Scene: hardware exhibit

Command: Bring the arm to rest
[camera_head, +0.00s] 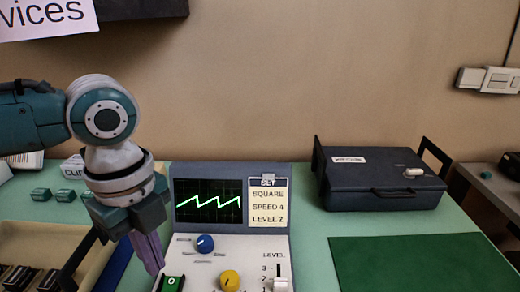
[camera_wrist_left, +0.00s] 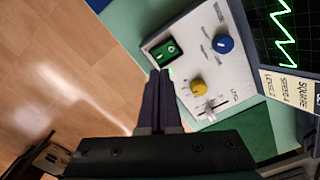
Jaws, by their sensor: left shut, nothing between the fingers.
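My left gripper (camera_head: 152,255) hangs from the arm at the left of the head view, pointing down, just left of the control box. It also shows in the left wrist view (camera_wrist_left: 161,75) with its purple fingers together and nothing between them. The control box (camera_head: 250,262) has a screen (camera_head: 208,201) with a green sawtooth trace, a blue knob (camera_head: 205,243), a yellow knob (camera_head: 229,281), a green switch (camera_head: 172,283) and a level slider (camera_head: 281,285). A card (camera_head: 268,203) on it reads SET, SQUARE, SPEED 4, LEVEL 2. My right gripper is in neither view.
A dark case (camera_head: 380,180) stands on the table at the right, behind a green mat (camera_head: 425,262). A beige tray (camera_head: 40,240) with dark items lies at the left, partly behind my arm. Small green blocks (camera_head: 65,195) sit behind it. A dark shelf (camera_head: 140,8) hangs above.

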